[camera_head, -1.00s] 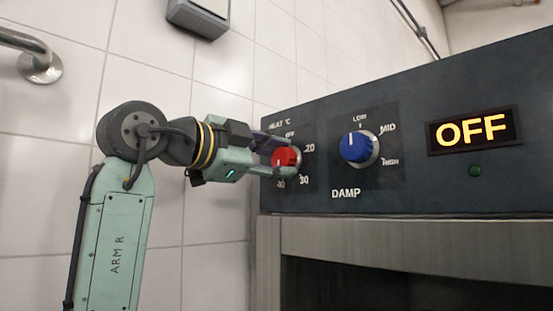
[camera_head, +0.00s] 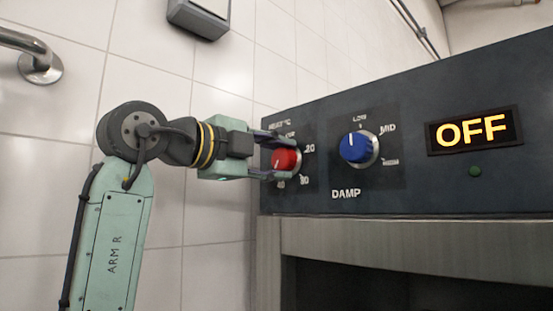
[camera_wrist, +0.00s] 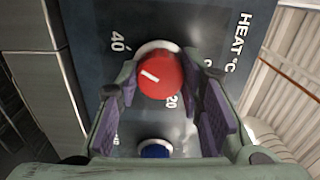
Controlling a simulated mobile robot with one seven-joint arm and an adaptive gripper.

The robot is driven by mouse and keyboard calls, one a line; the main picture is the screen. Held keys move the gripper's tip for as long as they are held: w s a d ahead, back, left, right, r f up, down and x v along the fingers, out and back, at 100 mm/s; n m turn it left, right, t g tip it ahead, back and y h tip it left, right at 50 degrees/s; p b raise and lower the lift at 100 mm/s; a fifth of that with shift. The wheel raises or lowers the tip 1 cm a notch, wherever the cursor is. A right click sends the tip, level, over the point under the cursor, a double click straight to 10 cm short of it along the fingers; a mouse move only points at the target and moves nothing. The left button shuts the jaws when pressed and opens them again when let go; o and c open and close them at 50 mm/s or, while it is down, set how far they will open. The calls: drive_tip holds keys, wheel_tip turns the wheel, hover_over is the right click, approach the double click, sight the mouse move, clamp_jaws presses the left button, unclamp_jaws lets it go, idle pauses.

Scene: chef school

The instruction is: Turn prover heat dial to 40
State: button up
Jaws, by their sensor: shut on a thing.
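The red heat dial (camera_head: 285,160) is on the left of the dark control panel. Its scale shows 20 at right, 30 at lower right and 40 at lower left. My gripper (camera_head: 284,157) is shut on the dial, one finger above it and one below. In the wrist view the red dial (camera_wrist: 161,78) sits between the two fingers of my gripper (camera_wrist: 160,85). Its white mark points left there, with the 40 label at upper left. In the head view the mark points down and slightly left, toward the 40 side. Fingers partly cover the scale.
The blue damp dial (camera_head: 357,147) is just right of the heat dial, its mark near LOW. The display (camera_head: 473,130) reads OFF, with a green light (camera_head: 475,170) below. A tiled wall is behind my arm; a metal handle (camera_head: 38,60) is at far left.

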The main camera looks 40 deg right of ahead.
drive_tip(key=o, duration=1.2)
drive_tip(key=shift+c, duration=0.2)
drive_tip(key=shift+a, duration=0.1)
drive_tip(key=a, duration=1.1)
drive_tip(key=shift+s+a, duration=0.4)
drive_tip(key=shift+s, duration=0.05)
